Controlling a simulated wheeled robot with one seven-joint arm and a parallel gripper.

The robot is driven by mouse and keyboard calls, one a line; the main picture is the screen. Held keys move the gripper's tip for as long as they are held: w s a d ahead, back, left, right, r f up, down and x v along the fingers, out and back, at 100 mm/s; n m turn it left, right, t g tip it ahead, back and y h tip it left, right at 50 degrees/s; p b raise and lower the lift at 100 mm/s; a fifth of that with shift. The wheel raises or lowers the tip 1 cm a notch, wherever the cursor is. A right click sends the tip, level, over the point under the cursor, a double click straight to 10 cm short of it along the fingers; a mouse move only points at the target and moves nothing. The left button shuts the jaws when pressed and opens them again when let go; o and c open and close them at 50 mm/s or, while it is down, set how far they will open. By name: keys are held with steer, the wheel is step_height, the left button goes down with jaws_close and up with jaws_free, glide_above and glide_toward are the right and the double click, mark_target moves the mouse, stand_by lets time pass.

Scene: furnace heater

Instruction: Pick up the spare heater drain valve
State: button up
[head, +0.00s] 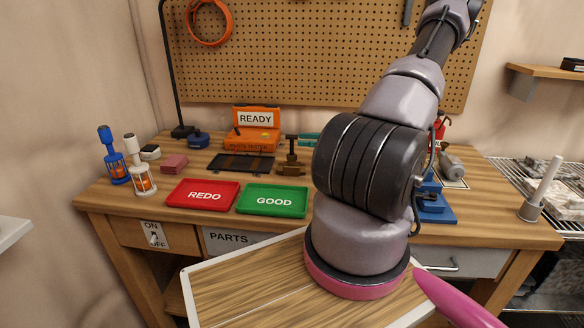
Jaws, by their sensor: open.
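I cannot tell for sure which thing is the spare heater drain valve. A small brown, bronze-looking fitting with a T-shaped top (291,156) stands upright on the workbench (180,146), right of the orange tester case, and may be it. A grey cylindrical part (452,163) lies at the right, partly hidden behind my arm. My arm rises across the right half of the head view and leaves at the top right. My gripper is out of the picture.
A red REDO tray (190,206) and green GOOD tray (250,210) lie near the front edge. The orange READY tester case (252,141) stands behind a dark tray (242,172). Blue (111,160) and white (143,182) bottle-like items stand left. My arm hides the bench's right-centre.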

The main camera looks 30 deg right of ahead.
mark_target(292, 138)
steer(key=x, duration=0.5)
steer(key=shift+r, duration=0.15)
jaws_close()
stand_by(1.2)
